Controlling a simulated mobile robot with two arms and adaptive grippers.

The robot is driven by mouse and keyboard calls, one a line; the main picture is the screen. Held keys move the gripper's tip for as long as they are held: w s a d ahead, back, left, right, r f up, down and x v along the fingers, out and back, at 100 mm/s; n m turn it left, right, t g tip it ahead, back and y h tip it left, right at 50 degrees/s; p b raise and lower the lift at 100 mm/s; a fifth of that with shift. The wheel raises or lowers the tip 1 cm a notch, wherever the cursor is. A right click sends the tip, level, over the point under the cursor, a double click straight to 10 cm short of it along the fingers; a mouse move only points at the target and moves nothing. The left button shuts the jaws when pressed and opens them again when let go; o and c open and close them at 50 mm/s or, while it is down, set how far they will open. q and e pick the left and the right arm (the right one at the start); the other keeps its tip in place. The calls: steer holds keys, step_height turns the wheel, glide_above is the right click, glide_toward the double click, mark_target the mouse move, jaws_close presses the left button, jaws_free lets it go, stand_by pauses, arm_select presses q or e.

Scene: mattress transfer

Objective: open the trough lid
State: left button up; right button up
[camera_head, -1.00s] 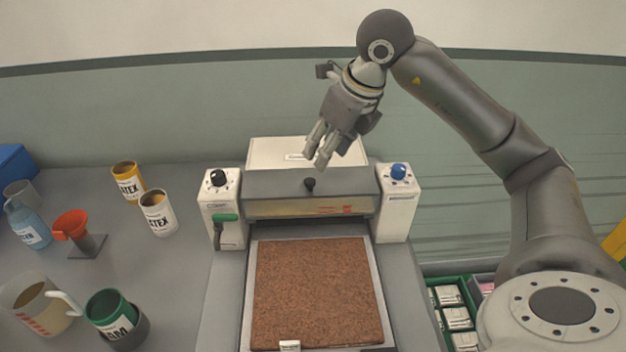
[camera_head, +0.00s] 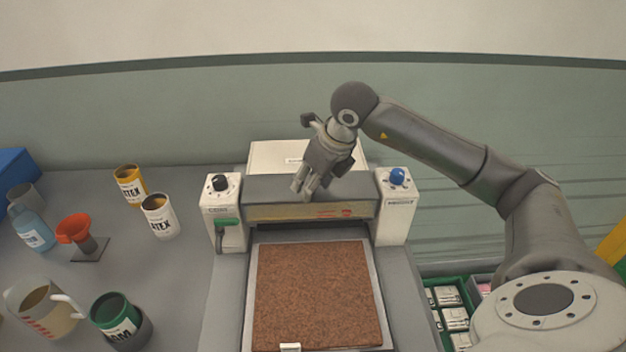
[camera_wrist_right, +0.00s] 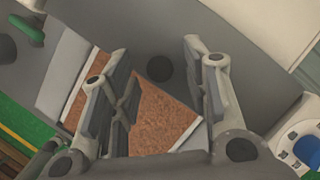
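The trough lid (camera_head: 268,187) is the grey cover across the machine between two white posts, and it looks shut. My right gripper (camera_head: 305,190) points down at the middle of the lid, and its fingers hide the lid's knob in the head view. In the right wrist view the dark round knob (camera_wrist_right: 159,68) shows between the two spread fingers of my right gripper (camera_wrist_right: 155,95), apart from both. The fingers are open and hold nothing. My left gripper is in neither view.
A brown mat (camera_head: 315,295) lies on a tray in front of the lid. The white posts carry a black knob (camera_head: 220,182) and a blue knob (camera_head: 397,175). A green crate (camera_head: 447,284) is at right.

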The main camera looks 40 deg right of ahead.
jaws_close()
steer(key=shift+r, duration=0.15)
